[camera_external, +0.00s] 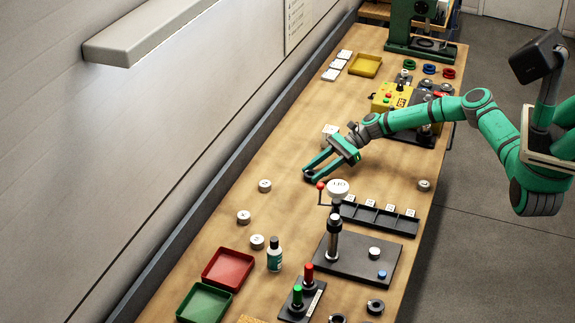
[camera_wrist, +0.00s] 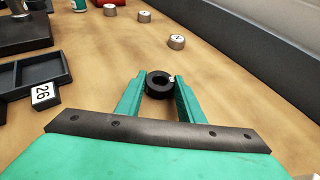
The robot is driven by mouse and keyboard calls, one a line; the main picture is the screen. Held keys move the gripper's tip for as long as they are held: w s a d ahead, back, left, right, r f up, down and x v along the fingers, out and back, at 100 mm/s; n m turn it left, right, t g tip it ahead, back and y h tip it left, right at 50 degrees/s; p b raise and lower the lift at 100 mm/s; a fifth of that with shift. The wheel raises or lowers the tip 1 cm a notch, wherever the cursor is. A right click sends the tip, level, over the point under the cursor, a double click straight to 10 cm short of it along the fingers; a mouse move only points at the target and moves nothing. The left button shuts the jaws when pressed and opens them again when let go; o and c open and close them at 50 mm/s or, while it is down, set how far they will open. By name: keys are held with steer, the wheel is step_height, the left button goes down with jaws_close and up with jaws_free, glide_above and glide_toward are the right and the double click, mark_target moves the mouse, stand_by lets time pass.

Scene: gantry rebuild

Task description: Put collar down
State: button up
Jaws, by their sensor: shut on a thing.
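The collar (camera_wrist: 159,83) is a black ring with a small white mark on its side. My gripper (camera_wrist: 160,88) is shut on it, with one green finger on each side in the wrist view. The collar is at the fingertips, over or on the bare wooden bench; I cannot tell whether it touches the surface. In the external view my gripper (camera_external: 314,175) reaches low over the middle of the bench, left of the black slotted rack, and the collar (camera_external: 309,178) shows only as a small dark shape at its tips.
The black slotted rack (camera_external: 378,220) with numbered tags stands close by. A post stand (camera_external: 334,238) with a red-knobbed lever is just in front. Several silver cylinders, one (camera_external: 264,186) nearest, stand to the left. Red (camera_external: 229,268) and green trays lie farther down. Bare wood surrounds the gripper's tips.

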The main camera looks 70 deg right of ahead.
steer(key=shift+f, duration=0.15)
steer(key=o, duration=1.2)
steer(key=shift+s+d+r, duration=0.2)
steer(key=shift+d+r, duration=0.15)
steer(key=v, duration=1.1)
steer(key=shift+s, duration=0.1)
